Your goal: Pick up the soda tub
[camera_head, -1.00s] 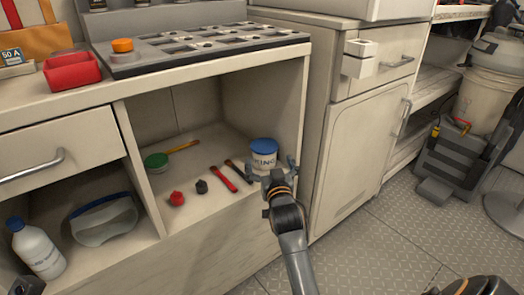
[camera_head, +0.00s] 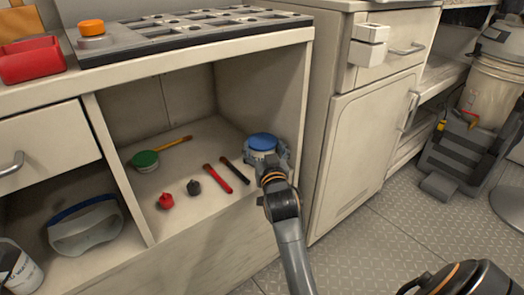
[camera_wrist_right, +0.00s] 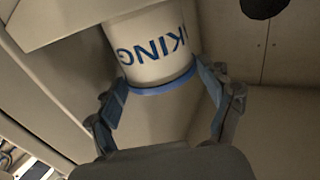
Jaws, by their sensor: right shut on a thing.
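The soda tub is a white round tub with a blue lid (camera_head: 262,141), at the right front of the open shelf compartment. Most of its body is hidden behind my gripper in the head view. My right gripper (camera_head: 266,158) reaches in from the front and is shut on the tub, one finger on each side. In the right wrist view the tub (camera_wrist_right: 155,50) appears upside down, with blue "KING" lettering, between the fingers (camera_wrist_right: 165,92). I cannot tell whether its base touches the shelf. My left gripper is not in view.
On the shelf (camera_head: 190,222) to the left lie a black marker (camera_head: 235,173), a red marker (camera_head: 218,179), small dark and red pieces, a green-lidded item (camera_head: 145,160) and a yellow pencil (camera_head: 175,143). The compartment's right wall (camera_head: 285,90) is close to the tub; a worktop overhangs it.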

